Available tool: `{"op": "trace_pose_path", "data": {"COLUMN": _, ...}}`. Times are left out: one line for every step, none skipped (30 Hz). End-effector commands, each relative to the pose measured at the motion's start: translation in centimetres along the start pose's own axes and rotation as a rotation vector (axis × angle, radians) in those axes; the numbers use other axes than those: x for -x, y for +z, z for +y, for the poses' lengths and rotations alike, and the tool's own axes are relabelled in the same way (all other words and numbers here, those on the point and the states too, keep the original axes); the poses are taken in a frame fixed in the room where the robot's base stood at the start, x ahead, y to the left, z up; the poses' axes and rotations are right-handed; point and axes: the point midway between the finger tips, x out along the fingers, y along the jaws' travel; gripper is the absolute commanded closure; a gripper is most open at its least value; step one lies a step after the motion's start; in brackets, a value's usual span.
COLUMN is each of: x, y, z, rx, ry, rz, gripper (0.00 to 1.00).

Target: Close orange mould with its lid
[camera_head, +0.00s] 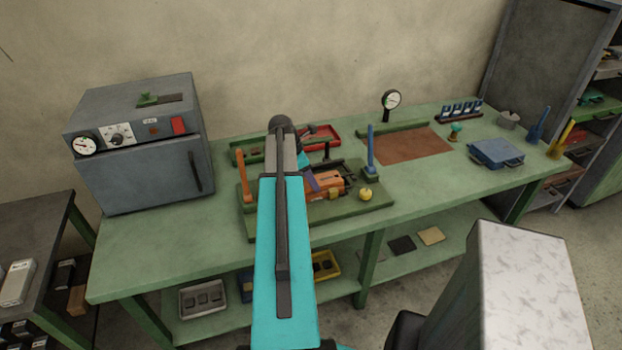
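The orange mould (327,180) appears as an orange block on the green board (352,206) in the middle of the bench, with dark parts around it. Its left side is hidden behind my cyan arm. I cannot tell its lid apart from the parts around it. My arm reaches over the board from the front. A small purple part (312,183) shows beside the arm, touching or in front of the orange block; I cannot tell which. My gripper is mostly hidden behind the arm, and its fingers cannot be made out.
An orange lever (245,176) and a blue lever (371,152) stand at the board's sides, with a yellow ball (366,194) at the right. A red tray (320,136) lies behind. A grey oven (145,150) stands left, a blue mould (497,152) right. The front bench edge (190,255) is clear.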

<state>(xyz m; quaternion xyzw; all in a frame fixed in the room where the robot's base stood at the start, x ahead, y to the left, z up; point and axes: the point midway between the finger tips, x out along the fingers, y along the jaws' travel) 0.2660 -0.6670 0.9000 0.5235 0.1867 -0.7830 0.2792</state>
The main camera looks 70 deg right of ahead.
Motion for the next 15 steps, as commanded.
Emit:
{"op": "trace_pose_path", "data": {"x": 0.10, "y": 0.08, "z": 0.03, "rx": 0.000, "ry": 0.001, "rz": -0.002, "gripper": 0.45}}
{"op": "trace_pose_path", "data": {"x": 0.10, "y": 0.08, "z": 0.03, "rx": 0.000, "ry": 0.001, "rz": -0.002, "gripper": 0.40}}
{"op": "trace_pose_path", "data": {"x": 0.09, "y": 0.07, "z": 0.02, "rx": 0.000, "ry": 0.001, "rz": -0.001, "gripper": 0.34}}
{"op": "trace_pose_path", "data": {"x": 0.08, "y": 0.07, "z": 0.02, "rx": 0.000, "ry": 0.001, "rz": -0.001, "gripper": 0.29}}
{"op": "trace_pose_path", "data": {"x": 0.08, "y": 0.06, "z": 0.02, "rx": 0.000, "ry": 0.001, "rz": -0.001, "gripper": 0.27}}
{"op": "trace_pose_path", "data": {"x": 0.06, "y": 0.05, "z": 0.01, "rx": 0.000, "ry": 0.001, "rz": -0.001, "gripper": 0.27}}
{"op": "trace_pose_path", "data": {"x": 0.06, "y": 0.05, "z": 0.01, "rx": 0.000, "ry": 0.001, "rz": -0.001, "gripper": 0.27}}
{"op": "trace_pose_path", "data": {"x": 0.05, "y": 0.05, "z": 0.01, "rx": 0.000, "ry": 0.001, "rz": -0.001, "gripper": 0.27}}
{"op": "trace_pose_path", "data": {"x": 0.05, "y": 0.04, "z": 0.01, "rx": 0.000, "ry": 0.000, "rz": -0.001, "gripper": 0.27}}
{"op": "trace_pose_path", "data": {"x": 0.04, "y": 0.04, "z": 0.01, "rx": 0.000, "ry": 0.000, "rz": -0.001, "gripper": 0.27}}
{"op": "trace_pose_path", "data": {"x": -0.06, "y": -0.05, "z": -0.02, "rx": 0.000, "ry": -0.001, "rz": 0.001, "gripper": 0.27}}
{"op": "trace_pose_path", "data": {"x": -0.06, "y": -0.05, "z": -0.02, "rx": 0.000, "ry": -0.001, "rz": 0.001, "gripper": 0.27}}
{"op": "trace_pose_path", "data": {"x": -0.05, "y": -0.05, "z": -0.02, "rx": 0.000, "ry": -0.001, "rz": 0.001, "gripper": 0.27}}
{"op": "trace_pose_path", "data": {"x": -0.02, "y": -0.05, "z": -0.01, "rx": 0.000, "ry": 0.000, "rz": 0.001, "gripper": 0.27}}
{"op": "trace_pose_path", "data": {"x": 0.03, "y": -0.04, "z": -0.01, "rx": 0.000, "ry": 0.000, "rz": 0.001, "gripper": 0.27}}
